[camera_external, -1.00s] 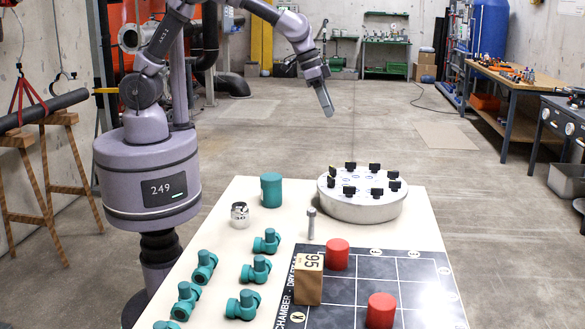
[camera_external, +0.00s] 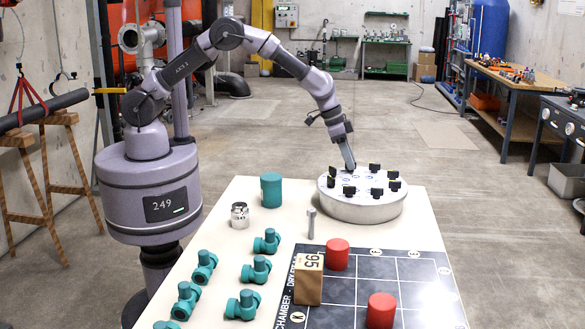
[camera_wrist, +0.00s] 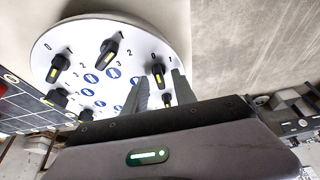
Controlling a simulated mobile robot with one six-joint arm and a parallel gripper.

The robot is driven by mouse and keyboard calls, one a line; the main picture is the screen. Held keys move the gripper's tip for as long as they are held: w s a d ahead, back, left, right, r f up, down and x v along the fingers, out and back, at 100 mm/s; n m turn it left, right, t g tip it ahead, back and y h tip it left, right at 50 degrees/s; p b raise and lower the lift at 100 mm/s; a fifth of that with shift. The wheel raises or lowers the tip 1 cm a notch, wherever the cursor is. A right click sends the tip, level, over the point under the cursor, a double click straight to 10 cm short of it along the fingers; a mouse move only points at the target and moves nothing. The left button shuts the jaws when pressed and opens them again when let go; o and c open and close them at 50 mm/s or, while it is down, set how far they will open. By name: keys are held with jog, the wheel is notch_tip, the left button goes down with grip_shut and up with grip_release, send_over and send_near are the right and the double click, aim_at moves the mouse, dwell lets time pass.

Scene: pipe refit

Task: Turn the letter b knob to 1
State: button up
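The knob panel (camera_external: 362,208) is a round, pale drum on the table with several black knobs around its top. In the wrist view its white face (camera_wrist: 45,48) shows black knobs with yellow marks, blue round labels and small numbers. I cannot read which label is the letter b. My gripper (camera_external: 350,166) points down at the panel's far side, among the knobs. In the wrist view its two fingers (camera_wrist: 163,76) are apart. One knob (camera_wrist: 157,70) shows by the fingertips, and another (camera_wrist: 167,99) shows partly between the fingers. I cannot tell whether they touch a knob.
On the table stand a teal cylinder (camera_external: 271,190), a silver jar (camera_external: 240,215), an upright grey pin (camera_external: 311,224), a wooden block (camera_external: 308,279) and red cylinders (camera_external: 337,254). Several teal pipe fittings (camera_external: 257,269) lie at the left. A dark grid board (camera_external: 345,291) covers the front right.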

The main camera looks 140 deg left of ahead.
jog(key=shift+c, duration=0.2)
grip_shut()
jog(key=m+h+b, duration=0.1)
jog(key=m+b, duration=0.1)
jog(key=m, duration=0.1)
jog(key=shift+a+f+t, duration=0.1)
jog(key=shift+t, duration=0.3)
jog(key=m+h+b, duration=0.1)
jog(key=m, duration=0.1)
jog(key=shift+s+m, duration=0.1)
jog(key=shift+m, duration=0.3)
jog(key=m, duration=0.1)
jog(key=m+h, duration=0.1)
jog(key=m, duration=0.1)
jog(key=shift+a+r+t+p, duration=0.1)
jog(key=shift+r+t+p, duration=0.1)
jog(key=shift+t+p, duration=0.15)
jog(key=shift+m+h+p, duration=0.6)
jog(key=shift+m+p, duration=0.2)
jog(key=shift+m, duration=0.7)
